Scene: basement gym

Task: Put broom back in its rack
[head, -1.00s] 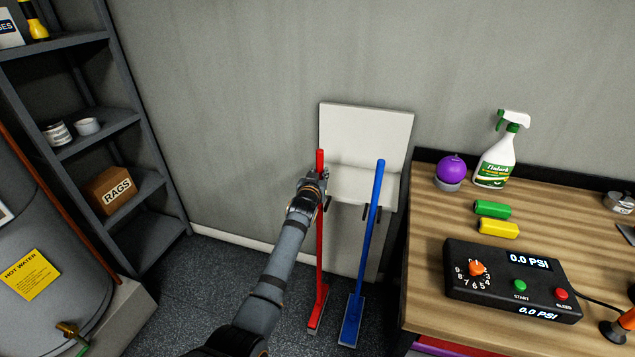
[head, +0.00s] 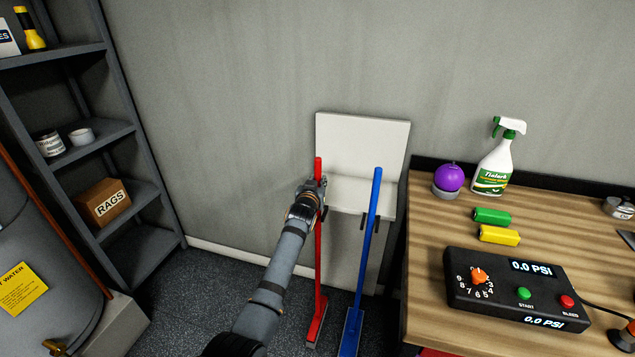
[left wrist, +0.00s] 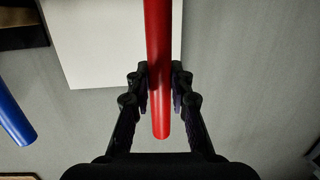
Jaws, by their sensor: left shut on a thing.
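A red broom (head: 319,247) stands upright in front of the white wall rack (head: 362,142), its head low near the floor. My left gripper (head: 318,190) is shut on the upper part of its handle. In the left wrist view the red handle (left wrist: 160,60) runs between the two fingers (left wrist: 160,92). A blue broom (head: 367,240) stands upright just right of the red one, by dark hooks on the rack. The rack's hook area behind the red handle is partly hidden by my gripper. My right gripper is not in view.
A wooden workbench (head: 430,240) stands right of the rack, with a spray bottle (head: 495,160), a purple ball (head: 448,177) and a pressure box (head: 515,288). A grey shelf (head: 112,135) and a water heater (head: 45,285) stand at the left. Wall between shelf and rack is bare.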

